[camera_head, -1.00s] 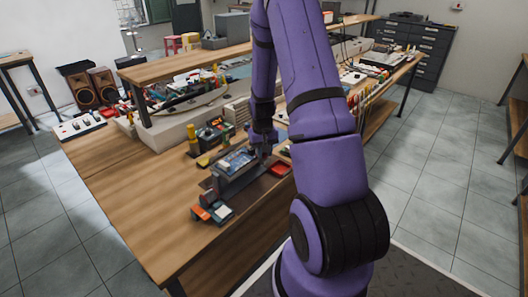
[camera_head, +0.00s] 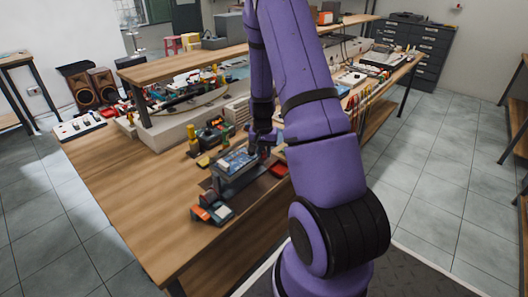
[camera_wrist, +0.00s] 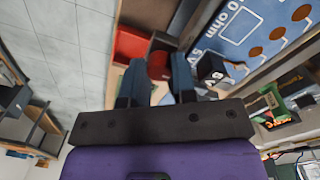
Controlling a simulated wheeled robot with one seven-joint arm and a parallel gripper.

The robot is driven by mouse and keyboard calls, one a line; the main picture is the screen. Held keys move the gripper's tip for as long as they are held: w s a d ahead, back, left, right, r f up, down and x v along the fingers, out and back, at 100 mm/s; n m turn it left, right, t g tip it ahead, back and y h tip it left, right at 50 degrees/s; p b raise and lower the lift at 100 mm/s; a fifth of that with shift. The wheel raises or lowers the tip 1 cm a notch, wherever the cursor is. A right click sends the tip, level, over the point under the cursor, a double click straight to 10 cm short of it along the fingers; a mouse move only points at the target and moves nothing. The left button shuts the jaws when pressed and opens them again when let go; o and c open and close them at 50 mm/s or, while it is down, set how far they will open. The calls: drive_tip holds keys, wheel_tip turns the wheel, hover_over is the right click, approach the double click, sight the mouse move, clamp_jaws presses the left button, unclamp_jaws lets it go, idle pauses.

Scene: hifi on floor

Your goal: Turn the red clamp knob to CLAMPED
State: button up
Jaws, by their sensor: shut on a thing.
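The red clamp knob (camera_wrist: 158,66) shows in the wrist view between the two dark fingers of my gripper (camera_wrist: 158,78). The fingers are shut on it and cover its sides. A blue board with white print and copper-coloured discs (camera_wrist: 262,28) lies beside it on the right. In the head view my gripper (camera_head: 262,143) is at the right end of the dark fixture (camera_head: 232,181) that carries the board. The knob is hidden there behind my gripper and arm. I cannot read a CLAMPED mark or tell the knob's angle.
A red tray (camera_head: 279,170) sits right of the fixture. An orange-and-grey device (camera_head: 212,212) lies at its front left. Tools and a raised shelf (camera_head: 185,64) stand behind. The left part of the wooden bench (camera_head: 120,185) is clear.

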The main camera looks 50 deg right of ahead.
drive_tip(key=o, duration=0.9)
